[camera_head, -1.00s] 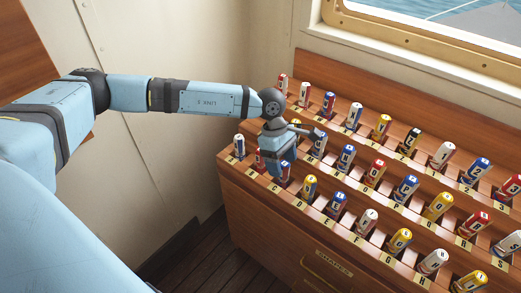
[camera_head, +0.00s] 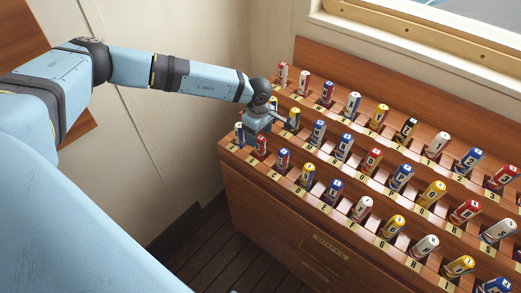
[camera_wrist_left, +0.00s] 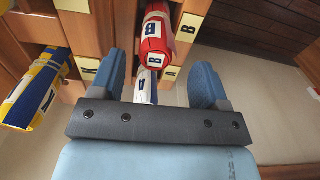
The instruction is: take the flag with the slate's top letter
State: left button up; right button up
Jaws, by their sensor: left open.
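My left gripper (camera_head: 252,132) is open over the left end of the rack's front row. A white-and-blue rolled flag (camera_head: 239,133) stands there at the end; in the left wrist view this flag (camera_wrist_left: 146,87) shows between the open fingers (camera_wrist_left: 160,85), with an A label beside it. I cannot tell whether the fingers touch it. A red rolled flag (camera_head: 261,146) stands beside it; in the left wrist view it (camera_wrist_left: 155,45) carries a B tag, by a B label. The slate is not in view. My right gripper is not in view.
The wooden rack (camera_head: 310,245) holds several stepped rows of rolled flags in slots with letter labels. A wall stands behind; open floor (camera_head: 215,260) lies to the left.

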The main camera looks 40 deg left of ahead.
aim_at(261, 137)
pick_arm(q)
jog(key=f, duration=0.4)
jog(key=shift+w+d+f, duration=0.1)
jog(key=shift+w+d, duration=0.1)
jog(key=shift+w, duration=0.05)
jog(key=c, duration=1)
jog(key=shift+c, duration=0.2)
